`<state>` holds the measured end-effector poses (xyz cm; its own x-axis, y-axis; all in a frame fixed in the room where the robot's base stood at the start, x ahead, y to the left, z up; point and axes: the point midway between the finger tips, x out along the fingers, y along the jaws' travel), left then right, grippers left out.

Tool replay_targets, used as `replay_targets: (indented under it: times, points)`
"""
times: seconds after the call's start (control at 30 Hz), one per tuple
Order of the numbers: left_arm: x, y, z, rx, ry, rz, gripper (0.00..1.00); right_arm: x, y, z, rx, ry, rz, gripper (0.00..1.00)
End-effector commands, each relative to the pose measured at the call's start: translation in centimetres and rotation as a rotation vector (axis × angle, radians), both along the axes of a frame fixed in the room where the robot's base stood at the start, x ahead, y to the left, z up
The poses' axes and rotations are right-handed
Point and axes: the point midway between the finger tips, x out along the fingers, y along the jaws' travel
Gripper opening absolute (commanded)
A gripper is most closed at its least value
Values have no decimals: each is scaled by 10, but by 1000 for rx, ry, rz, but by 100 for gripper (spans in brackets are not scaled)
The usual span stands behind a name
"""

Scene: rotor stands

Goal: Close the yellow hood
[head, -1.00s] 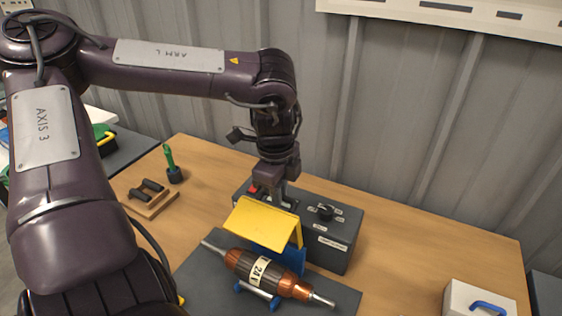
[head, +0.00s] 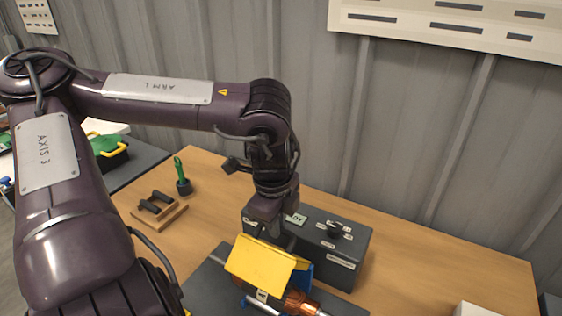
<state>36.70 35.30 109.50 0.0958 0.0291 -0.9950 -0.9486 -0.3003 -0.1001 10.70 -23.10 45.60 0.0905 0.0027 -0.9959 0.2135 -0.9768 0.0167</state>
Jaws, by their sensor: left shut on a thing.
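The yellow hood (head: 258,266) is in the lower middle of the head view, tilted down over the copper rotor (head: 300,303). It hides most of the rotor's body; one copper end and the shaft show at the lower right. A blue stand part (head: 304,275) shows beside the hood's right edge. My left gripper (head: 284,240) comes down from above at the hood's upper rear edge and is shut on the hood. Its fingertips are partly hidden. My right gripper is not in view.
A dark control box (head: 345,262) with a black knob stands right behind the hood. A wooden block with dark handles (head: 158,211) and a green-handled tool (head: 181,175) are at the left. The table's right part (head: 440,260) is mostly clear.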

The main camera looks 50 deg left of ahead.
Motion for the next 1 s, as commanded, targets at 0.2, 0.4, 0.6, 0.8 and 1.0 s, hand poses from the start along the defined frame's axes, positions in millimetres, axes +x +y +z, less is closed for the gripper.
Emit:
replay_targets:
  times: [0.2, 0.4, 0.6, 0.8, 1.0]
  points:
    - [0, 1, 0, 2, 1, 2, 0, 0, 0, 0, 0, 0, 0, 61]
    - [-13, -4, -5, -1, 0, 3, 0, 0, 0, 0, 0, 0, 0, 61]
    - [-22, -7, -10, 1, 0, 2, 0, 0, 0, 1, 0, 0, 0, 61]
    - [-23, -7, -10, 0, 1, 2, 0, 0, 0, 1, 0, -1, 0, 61]
    - [-29, -9, -15, -1, 1, 3, 0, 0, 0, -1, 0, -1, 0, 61]
